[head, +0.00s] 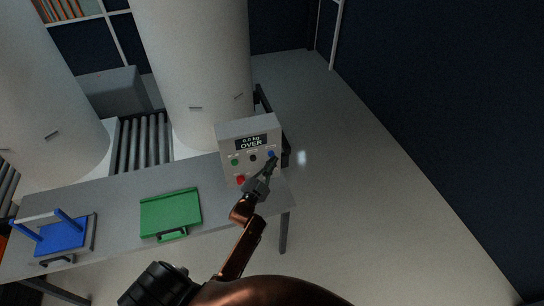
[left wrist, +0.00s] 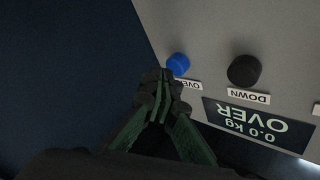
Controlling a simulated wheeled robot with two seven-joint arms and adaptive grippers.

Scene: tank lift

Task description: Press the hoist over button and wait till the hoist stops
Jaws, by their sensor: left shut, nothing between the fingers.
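The control box (head: 228,140) stands upright on the grey table, with a display (head: 251,142) reading "0.0 kg OVER". The blue button (head: 271,154) is at the right end of its button row; in the left wrist view the blue button (left wrist: 178,64) has an "OVER" label beside it. My left gripper (head: 270,168) is shut and empty, in front of the box. In the left wrist view its fingertips (left wrist: 162,82) are right by the blue button; I cannot tell whether they touch it. My right gripper is not in view.
The box also has a black button (left wrist: 244,70) marked "DOWN", a green button (head: 235,162) and a red button (head: 240,180). A green tray (head: 170,212) and a blue piece (head: 62,236) lie on the table (head: 115,205). Large white tanks (head: 195,60) stand behind. Floor at right is clear.

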